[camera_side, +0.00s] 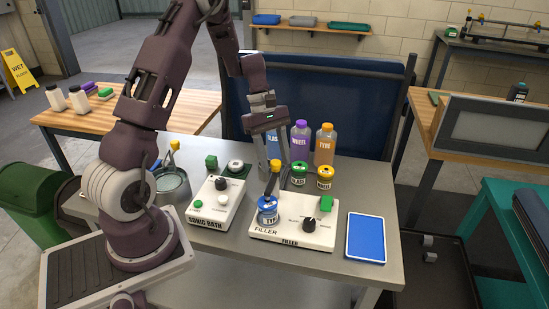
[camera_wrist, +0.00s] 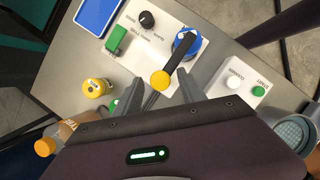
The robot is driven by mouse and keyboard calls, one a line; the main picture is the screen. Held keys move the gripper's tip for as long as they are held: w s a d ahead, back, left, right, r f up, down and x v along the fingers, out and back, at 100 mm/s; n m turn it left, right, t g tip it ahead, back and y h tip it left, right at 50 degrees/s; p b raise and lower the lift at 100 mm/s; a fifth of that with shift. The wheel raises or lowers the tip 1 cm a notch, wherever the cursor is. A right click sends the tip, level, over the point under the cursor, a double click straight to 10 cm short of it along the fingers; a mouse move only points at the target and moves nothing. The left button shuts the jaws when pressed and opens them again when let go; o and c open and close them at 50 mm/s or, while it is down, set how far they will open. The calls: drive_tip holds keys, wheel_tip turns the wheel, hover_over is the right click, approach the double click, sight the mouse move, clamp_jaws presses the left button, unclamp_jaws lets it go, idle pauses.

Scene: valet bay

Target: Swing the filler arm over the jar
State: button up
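The white filler (camera_side: 318,238) stands on the grey bench, with a blue-topped jar (camera_side: 268,217) on its left part. The filler arm (camera_side: 271,186) is dark with a yellow knob at its end. In the wrist view the filler arm (camera_wrist: 178,56) reaches across the jar's blue top (camera_wrist: 187,43), and its yellow knob (camera_wrist: 160,81) lies between my fingers. My gripper (camera_side: 275,168) points down above the filler. In the wrist view my gripper (camera_wrist: 162,90) is open, with gaps beside the knob. Whether either finger touches it is unclear.
The filler has a black knob (camera_side: 309,224) and a green block (camera_side: 326,203). Close by are the sonic bath (camera_side: 215,206), a blue tray (camera_side: 366,238), a green jar (camera_side: 299,175), a yellow jar (camera_side: 325,178), a purple bottle (camera_side: 301,139) and an orange bottle (camera_side: 325,146).

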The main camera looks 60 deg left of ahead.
drive_tip(key=v, duration=0.7)
drive_tip(key=s+d+r+m+t+y, duration=0.1)
drive_tip(key=s+d+r+m, duration=0.25)
drive_tip(key=d+r, duration=0.2)
drive_tip(key=s+d+r+m+y, duration=0.1)
drive_tip(key=s+d+r+m, duration=0.1)
drive_tip(key=d+r+m, duration=0.3)
drive_tip(key=s+d+r+m+t+y, duration=0.1)
drive_tip(key=s+d+m+t, duration=0.1)
drive_tip(key=s+d+m, duration=0.2)
drive_tip(key=s+d+r+m+t+y, duration=0.1)
drive_tip(key=s+d+m, duration=0.3)
drive_tip(key=s, duration=0.7)
drive_tip(key=shift+d+m+t, duration=0.35)
drive_tip(key=shift+m+t, duration=0.45)
drive_tip(key=shift+m, duration=0.05)
